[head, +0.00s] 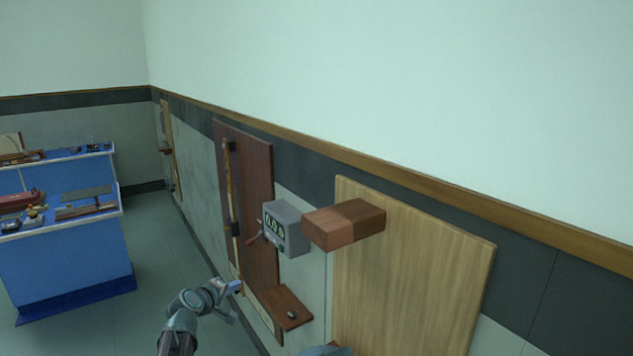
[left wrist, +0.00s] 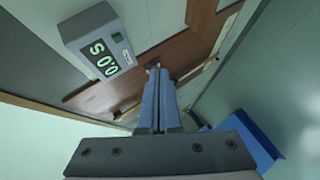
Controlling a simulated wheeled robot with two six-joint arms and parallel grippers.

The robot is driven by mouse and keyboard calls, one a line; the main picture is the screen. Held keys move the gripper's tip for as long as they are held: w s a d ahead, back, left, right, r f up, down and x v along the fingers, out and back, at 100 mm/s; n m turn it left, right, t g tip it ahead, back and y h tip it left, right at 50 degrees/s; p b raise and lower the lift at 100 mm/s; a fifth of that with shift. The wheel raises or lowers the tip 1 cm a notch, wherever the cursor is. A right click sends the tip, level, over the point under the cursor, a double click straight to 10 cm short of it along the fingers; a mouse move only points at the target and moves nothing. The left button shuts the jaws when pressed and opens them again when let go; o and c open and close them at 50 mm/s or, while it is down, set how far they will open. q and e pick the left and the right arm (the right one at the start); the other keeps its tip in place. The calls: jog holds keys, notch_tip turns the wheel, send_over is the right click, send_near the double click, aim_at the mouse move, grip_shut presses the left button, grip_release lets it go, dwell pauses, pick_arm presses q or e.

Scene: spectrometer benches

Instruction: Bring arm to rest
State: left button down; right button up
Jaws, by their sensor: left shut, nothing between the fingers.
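My left gripper (head: 236,287) is low in the middle of the head view, in front of the dark wooden wall board. In the left wrist view its two blue fingers (left wrist: 160,100) lie side by side, shut, with nothing between them. In that view the fingertips overlap the wooden board (left wrist: 98,95); I cannot tell whether they touch anything. My right gripper is not in view.
A grey display box (head: 286,229) hangs beside the dark board (head: 255,165). A wooden block (head: 343,224) juts out beside a pale board (head: 412,275). A small shelf (head: 290,306) sits low. Blue benches (head: 65,265) stand left, with clear floor (head: 160,250) between.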

pick_arm(q)
jog(key=s+d+f+m+g+h+b, duration=0.1)
jog(key=s+d+f+m+g+b, duration=0.2)
jog(key=s+d+f+m+g, duration=0.75)
jog(key=s+d+f+m+y+b, duration=0.1)
jog(key=s+d+f+y, duration=0.1)
jog(key=s, duration=0.6)
jog(key=s+d+f+m+g+y+b, duration=0.1)
jog(key=s+d+f+m+y, duration=0.1)
jog(key=s, duration=0.6)
jog(key=s+d+f+m+g+y+b, duration=0.1)
jog(key=s+d+f+y, duration=0.1)
jog(key=s, duration=0.5)
notch_tip(320, 180, down, 3)
jog(key=shift+s+d+r, duration=0.2)
jog(key=shift+s+d, duration=0.2)
jog(key=shift+d, duration=0.25)
